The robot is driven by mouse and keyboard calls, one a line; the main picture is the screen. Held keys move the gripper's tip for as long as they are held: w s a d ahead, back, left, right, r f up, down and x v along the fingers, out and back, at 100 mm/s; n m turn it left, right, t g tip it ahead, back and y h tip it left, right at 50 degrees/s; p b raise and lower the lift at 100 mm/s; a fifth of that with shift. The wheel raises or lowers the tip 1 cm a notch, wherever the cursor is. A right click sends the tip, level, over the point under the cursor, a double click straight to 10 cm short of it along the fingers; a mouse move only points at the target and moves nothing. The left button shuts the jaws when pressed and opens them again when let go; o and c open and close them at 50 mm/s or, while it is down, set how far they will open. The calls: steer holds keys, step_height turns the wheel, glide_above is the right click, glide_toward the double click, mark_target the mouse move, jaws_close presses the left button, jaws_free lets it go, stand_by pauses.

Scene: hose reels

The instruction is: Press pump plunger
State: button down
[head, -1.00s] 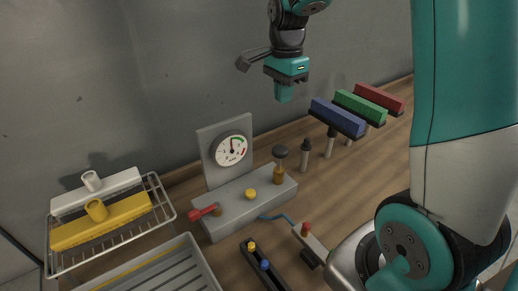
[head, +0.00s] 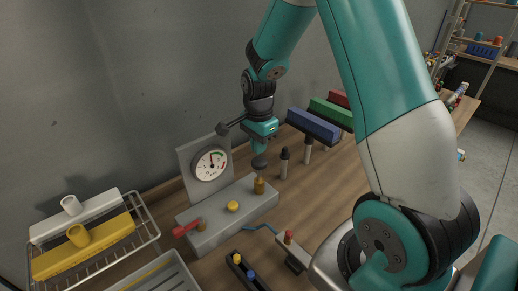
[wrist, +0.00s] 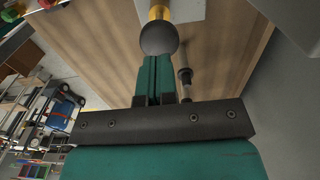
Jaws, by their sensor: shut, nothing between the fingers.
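The pump plunger's dark round knob (head: 260,161) tops a brass collar (head: 259,185) at the right end of the grey pump block (head: 236,213). My gripper (head: 260,148) is shut and points down just above the knob; in the head view its tips meet the knob's top. In the wrist view the shut teal fingers (wrist: 155,75) end right at the dark knob (wrist: 159,38), with the brass collar behind it. I cannot tell for sure whether they touch.
A dial gauge (head: 210,163) stands behind the block. A red lever (head: 187,229) and yellow button (head: 233,206) are on it. A dark-capped post (head: 284,163) and blue, green and red squeegee heads (head: 313,124) stand to the right. A wire rack (head: 150,237) is at left.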

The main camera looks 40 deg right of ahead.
mark_target(259, 160)
steer(key=shift+f+p, duration=0.3)
steer(key=shift+f, duration=1.15)
step_height(259, 160, down, 5)
steer(key=b, duration=0.3)
steer(key=shift+r, duration=0.15)
steer(key=shift+s, duration=0.1)
steer(key=shift+r, duration=0.1)
steer(key=shift+r, duration=0.35)
step_height(259, 160, up, 14)
steer(key=shift+f, duration=0.2)
stand_by(0.3)
